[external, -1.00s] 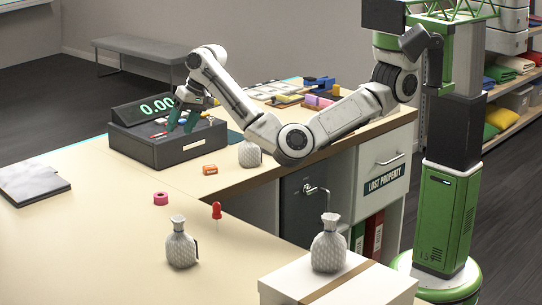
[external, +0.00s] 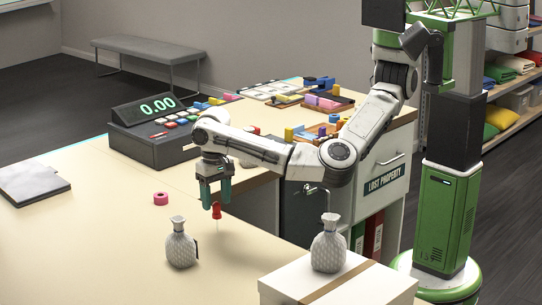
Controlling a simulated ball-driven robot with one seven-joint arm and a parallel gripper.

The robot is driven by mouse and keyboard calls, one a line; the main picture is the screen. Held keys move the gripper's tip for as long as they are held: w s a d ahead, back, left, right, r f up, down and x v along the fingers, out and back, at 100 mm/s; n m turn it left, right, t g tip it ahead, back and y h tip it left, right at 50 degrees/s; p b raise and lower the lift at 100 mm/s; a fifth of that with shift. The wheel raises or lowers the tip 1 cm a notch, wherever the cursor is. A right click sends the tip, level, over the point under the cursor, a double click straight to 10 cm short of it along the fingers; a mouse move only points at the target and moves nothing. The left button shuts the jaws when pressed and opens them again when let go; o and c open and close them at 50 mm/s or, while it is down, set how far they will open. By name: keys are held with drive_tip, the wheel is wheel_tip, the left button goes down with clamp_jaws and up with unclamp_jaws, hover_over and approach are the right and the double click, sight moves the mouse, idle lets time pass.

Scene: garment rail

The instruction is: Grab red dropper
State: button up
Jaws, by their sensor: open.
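The red dropper (external: 217,211) stands upright on the pale counter, its red bulb on top and a thin pale stem below. My gripper (external: 216,205) points down with its teal fingers apart, right at the dropper's bulb. The bulb shows between and slightly below the fingertips. I cannot tell whether the fingers touch it. My gripper is open.
A grey patterned bottle (external: 181,245) stands close in front, left of the dropper. A similar bottle (external: 328,245) stands on a white box (external: 300,283) at right. A cash register (external: 150,145) stands behind.

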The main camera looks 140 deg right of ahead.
sight(217, 217)
wheel_tip(217, 217, down, 5)
drive_tip(key=shift+s+d+f+p, duration=0.1)
drive_tip(key=shift+s+d+p, duration=0.05)
drive_tip(key=shift+p, duration=0.45)
clamp_jaws()
